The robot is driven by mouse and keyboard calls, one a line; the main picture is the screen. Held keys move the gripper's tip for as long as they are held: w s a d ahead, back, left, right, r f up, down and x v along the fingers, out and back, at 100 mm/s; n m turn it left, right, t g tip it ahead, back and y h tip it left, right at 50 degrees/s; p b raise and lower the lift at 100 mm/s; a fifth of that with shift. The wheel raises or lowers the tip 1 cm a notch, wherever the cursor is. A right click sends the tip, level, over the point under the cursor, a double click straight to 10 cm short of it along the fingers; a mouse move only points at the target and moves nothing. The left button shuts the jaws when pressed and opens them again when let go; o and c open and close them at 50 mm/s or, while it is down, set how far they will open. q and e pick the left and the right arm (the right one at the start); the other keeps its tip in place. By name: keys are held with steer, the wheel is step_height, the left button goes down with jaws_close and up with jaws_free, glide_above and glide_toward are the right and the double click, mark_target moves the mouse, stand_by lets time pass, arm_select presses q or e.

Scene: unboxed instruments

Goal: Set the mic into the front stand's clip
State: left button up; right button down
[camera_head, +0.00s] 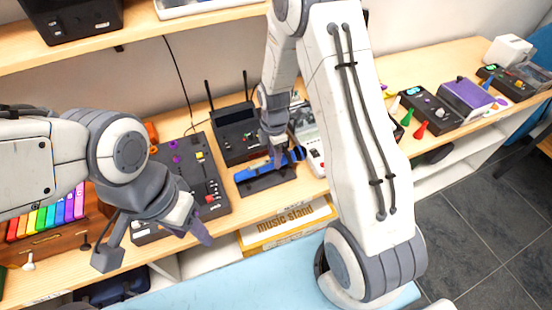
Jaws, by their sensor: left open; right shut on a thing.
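A long blue piece (250,173), which looks like the mic, lies level just above a low black stand (266,184) near the table's front edge. My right gripper (277,157) reaches down from above and is shut on it around its middle. The fingers and the arm hide part of the piece, and I cannot tell whether it sits in the clip or is held over it.
A black panel with knobs (206,178) stands left of the stand, and a black router with antennas (236,134) behind it. A rainbow xylophone (45,218) is at far left. More devices (430,110) stand right.

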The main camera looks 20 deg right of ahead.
step_height(320, 180, down, 2)
steer(key=shift+f+p, duration=0.15)
steer(key=shift+p, duration=0.45)
steer(key=shift+f, duration=0.1)
steer(key=shift+f+b, duration=0.25)
steer(key=shift+b, duration=0.05)
steer(key=shift+c, duration=2.3)
jaws_free()
steer(key=shift+r, duration=0.1)
